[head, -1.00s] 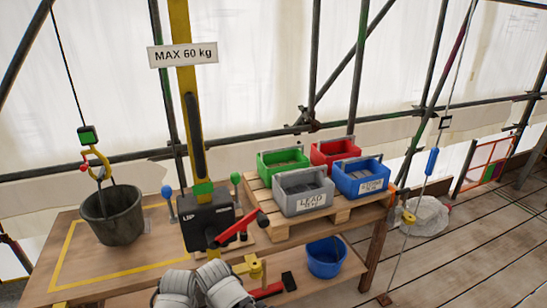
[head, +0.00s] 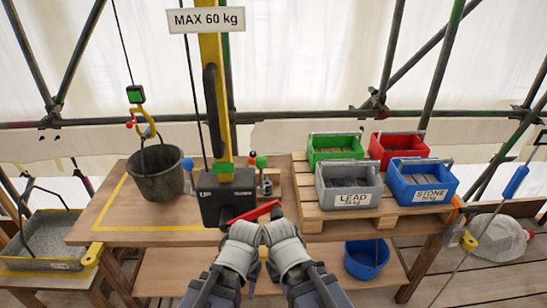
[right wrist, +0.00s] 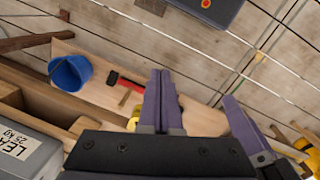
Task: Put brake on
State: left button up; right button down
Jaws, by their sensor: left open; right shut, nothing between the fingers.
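A black winch box (head: 222,203) with the word UP on it sits at the foot of the yellow post (head: 210,75). A red lever (head: 256,212) slants up to the right at its front. A blue knob (head: 187,163) and a green knob (head: 261,161) stand beside the box. No brake label is readable. My left gripper (head: 243,238) is just below the red lever; its fingers are largely hidden. My right gripper (head: 284,238) is beside it. In the right wrist view its purple fingers (right wrist: 162,85) are together and empty. Contact with the lever cannot be told.
A dark bucket (head: 158,173) stands on the bench, below a yellow hook. Green, red, grey LEAD (head: 345,199) and blue STONE (head: 436,197) bins stand on a pallet. A blue bucket (head: 366,262) is on the lower shelf. A gravel tray (head: 45,266) is at left.

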pick_arm(q)
jog(key=shift+o, duration=0.7)
pick_arm(e)
jog(key=m+t+y+p, duration=0.4)
jog(key=m+t+y, duration=0.55)
jog(key=y, duration=0.75)
send_near(261, 175)
jog(key=w+d+r, duration=0.4)
jog(key=w+r, duration=0.1)
jog(key=w, duration=0.1)
pick_arm(q)
notch_tip(261, 175, up, 4)
jog(key=shift+f+b, duration=0.25)
jog(key=shift+b, duration=0.05)
pick_arm(e)
jog(key=shift+w+f+m, duration=0.15)
jog(key=shift+w+m, duration=0.05)
jog(key=shift+m, duration=0.05)
jog(key=shift+a, duration=0.1)
jog(key=w+a, duration=0.1)
jog(key=a, duration=0.8)
jog(key=shift+a, duration=0.2)
